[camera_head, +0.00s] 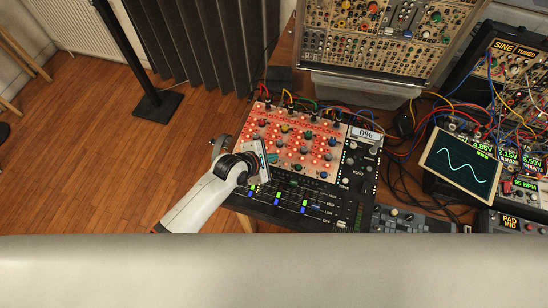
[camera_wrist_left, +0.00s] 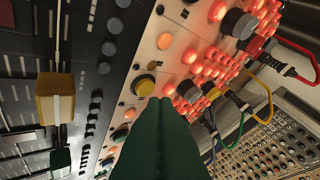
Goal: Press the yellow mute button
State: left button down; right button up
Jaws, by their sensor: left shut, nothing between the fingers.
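A round yellow button (camera_wrist_left: 144,86) in a dark ring sits on the pale mixer panel in the left wrist view. My left gripper (camera_wrist_left: 161,101) is shut, its green fingers together and empty, with the tips just beside the button in the picture. I cannot tell whether they touch the panel. In the head view my left gripper (camera_head: 262,155) is over the left side of the red-lit mixer panel (camera_head: 305,135). I cannot pick out the yellow button there; the gripper may hide it. My right gripper is in neither view.
Red-lit buttons, knobs and plugged cables crowd the panel around the fingers. A black fader section (camera_head: 290,200) lies at its front, and a small 0% display (camera_head: 366,133) at its right. A tilted wave screen (camera_head: 461,165) stands further right. A black stand (camera_head: 158,105) is on the floor.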

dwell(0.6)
pick_arm(q)
jog(key=shift+f, duration=0.1)
jog(key=shift+f, duration=0.35)
dwell(0.5)
jog(key=shift+r+p, duration=0.45)
jog(key=shift+p, duration=0.35)
